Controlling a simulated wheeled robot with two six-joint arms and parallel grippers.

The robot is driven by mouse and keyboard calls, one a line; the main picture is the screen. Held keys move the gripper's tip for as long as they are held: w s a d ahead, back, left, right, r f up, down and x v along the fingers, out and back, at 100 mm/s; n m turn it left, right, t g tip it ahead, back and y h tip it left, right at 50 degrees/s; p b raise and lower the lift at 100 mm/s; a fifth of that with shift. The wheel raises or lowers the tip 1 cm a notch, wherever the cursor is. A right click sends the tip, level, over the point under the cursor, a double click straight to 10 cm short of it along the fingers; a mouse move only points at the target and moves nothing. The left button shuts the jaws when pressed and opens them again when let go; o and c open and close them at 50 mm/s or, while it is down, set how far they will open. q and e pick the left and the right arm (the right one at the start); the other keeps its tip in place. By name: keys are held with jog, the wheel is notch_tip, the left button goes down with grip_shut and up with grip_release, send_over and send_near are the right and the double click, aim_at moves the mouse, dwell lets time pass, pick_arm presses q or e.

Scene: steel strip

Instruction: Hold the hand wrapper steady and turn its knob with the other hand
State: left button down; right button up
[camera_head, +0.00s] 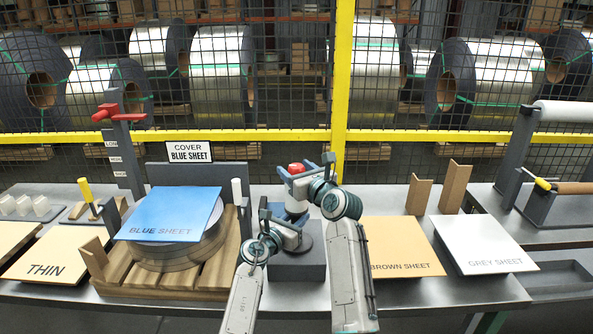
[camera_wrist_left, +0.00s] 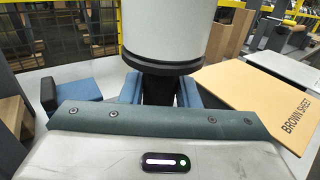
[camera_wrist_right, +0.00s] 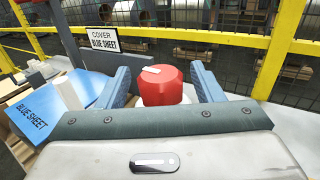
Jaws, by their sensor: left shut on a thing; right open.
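The hand wrapper (camera_head: 297,192) stands upright, with a pale cylindrical body and a red knob (camera_head: 296,168) on top. In the left wrist view its grey-white body (camera_wrist_left: 165,30) rises above a narrower black neck (camera_wrist_left: 160,88). My left gripper (camera_head: 286,230) is shut on that neck, below the body. My right gripper (camera_head: 305,172) is open at the top of the wrapper. In the right wrist view the knob (camera_wrist_right: 160,88), with a white mark on top, sits between the two blue fingers, with a gap visible on each side.
A dark block (camera_head: 297,265) is below the wrapper. To the left, a blue sheet (camera_head: 172,212) covers a coil on a wooden cradle (camera_head: 100,262). Brown (camera_head: 400,245) and grey sheets (camera_head: 485,243) lie to the right. A mesh fence (camera_head: 290,75) stands behind.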

jog(key=v, duration=0.7)
jog(key=shift+s, duration=0.2)
jog(key=shift+d, duration=0.15)
jog(key=d+n+g+y, duration=0.4)
jog(key=d+g+y, duration=0.1)
jog(key=d, duration=0.1)
jog(key=shift+n, duration=0.3)
jog(key=x, duration=1.2)
jog(key=shift+s+a+r, duration=0.15)
jog(key=shift+s+r, duration=0.1)
jog(key=shift+r, duration=0.05)
jog(key=shift+c, duration=0.5)
jog(key=c, duration=0.9)
jog(key=shift+o, duration=0.2)
jog(key=shift+f+t, duration=0.1)
jog(key=shift+t, duration=0.3)
